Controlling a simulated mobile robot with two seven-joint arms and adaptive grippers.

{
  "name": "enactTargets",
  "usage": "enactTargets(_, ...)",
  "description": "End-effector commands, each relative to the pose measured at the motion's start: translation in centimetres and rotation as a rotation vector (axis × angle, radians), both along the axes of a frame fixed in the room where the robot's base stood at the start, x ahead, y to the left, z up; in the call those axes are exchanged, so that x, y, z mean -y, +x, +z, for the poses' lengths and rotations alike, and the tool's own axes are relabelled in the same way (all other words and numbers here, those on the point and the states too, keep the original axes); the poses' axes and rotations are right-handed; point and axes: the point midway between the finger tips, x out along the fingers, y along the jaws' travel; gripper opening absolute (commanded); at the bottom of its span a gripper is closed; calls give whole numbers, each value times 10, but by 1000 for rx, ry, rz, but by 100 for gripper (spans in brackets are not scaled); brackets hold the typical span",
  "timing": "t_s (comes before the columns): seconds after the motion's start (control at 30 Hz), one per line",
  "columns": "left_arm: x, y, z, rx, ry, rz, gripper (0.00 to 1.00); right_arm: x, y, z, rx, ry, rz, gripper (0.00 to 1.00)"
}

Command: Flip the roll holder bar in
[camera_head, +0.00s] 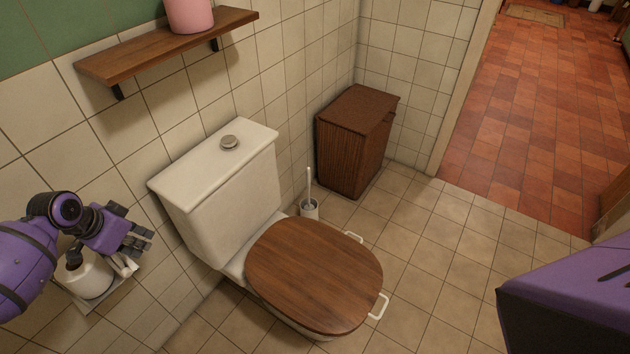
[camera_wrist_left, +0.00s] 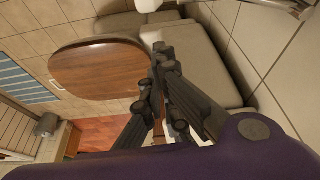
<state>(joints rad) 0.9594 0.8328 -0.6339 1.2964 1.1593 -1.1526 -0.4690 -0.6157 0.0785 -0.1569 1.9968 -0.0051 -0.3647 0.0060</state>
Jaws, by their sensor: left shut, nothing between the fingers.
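My left gripper (camera_head: 140,240) is shut and empty at the lower left of the head view, beside the tiled wall left of the toilet. Just below it is a white holder (camera_head: 125,266) with a short bar-like part, close to the fingers; I cannot tell whether they touch. In the left wrist view the dark fingers (camera_wrist_left: 163,62) are together. A pale fixture (camera_wrist_left: 288,8) is cut off at that view's top edge. My right gripper is out of view.
The toilet has a closed wooden lid (camera_head: 315,275) and a white tank (camera_head: 225,180) right of my left gripper. A wooden shelf (camera_head: 150,55) holds a pink pot (camera_head: 190,15). A brown hamper (camera_head: 355,140) and toilet brush (camera_head: 309,207) stand behind.

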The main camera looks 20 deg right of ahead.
Motion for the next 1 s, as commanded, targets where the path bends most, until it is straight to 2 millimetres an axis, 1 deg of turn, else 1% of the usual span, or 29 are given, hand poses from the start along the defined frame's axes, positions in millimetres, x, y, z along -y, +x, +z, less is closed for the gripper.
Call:
enactTargets(0.03, -4, -4, 2, 1, 1, -29, 0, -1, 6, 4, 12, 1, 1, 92)
enactTargets(0.17, -13, -13, 1, 1, 2, -105, 0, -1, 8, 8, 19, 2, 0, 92)
enactTargets(0.33, -20, -20, 1, 2, 1, -101, 0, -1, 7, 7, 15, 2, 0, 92)
enactTargets(0.53, -25, -24, 1, 1, 2, -100, 0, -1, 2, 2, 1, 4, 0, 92)
enactTargets(1.0, -27, -26, -1, -2, 3, -98, 0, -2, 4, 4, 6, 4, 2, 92)
